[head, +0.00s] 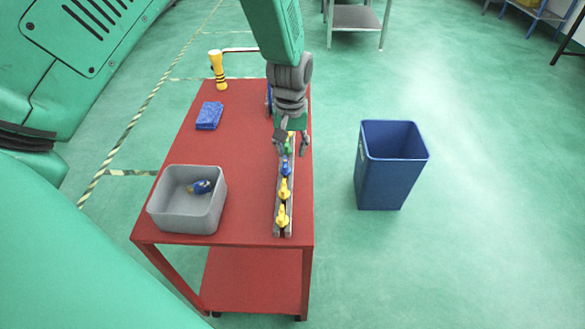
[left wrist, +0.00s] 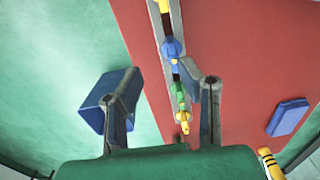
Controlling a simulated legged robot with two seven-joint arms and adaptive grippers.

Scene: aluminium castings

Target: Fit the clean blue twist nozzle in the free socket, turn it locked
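A grey rail (head: 279,225) runs along the red table's right side and carries a row of nozzles. A blue nozzle (head: 286,168) sits on it between a yellow nozzle (head: 284,189) and a green nozzle (head: 289,146). The blue nozzle also shows in the left wrist view (left wrist: 172,48), with the green one (left wrist: 180,91) and a small yellow one (left wrist: 184,118). I cannot make out a free socket. My left gripper (head: 290,147) is over the rail's far part. Its fingers (left wrist: 162,92) are spread, with nothing gripped. Another blue nozzle (head: 201,187), with a brownish part, lies in the grey bin (head: 187,220).
A blue object (head: 268,98) is partly hidden behind my arm. A blue waste bin (head: 390,175) stands on the floor to the right. The table's middle is clear.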

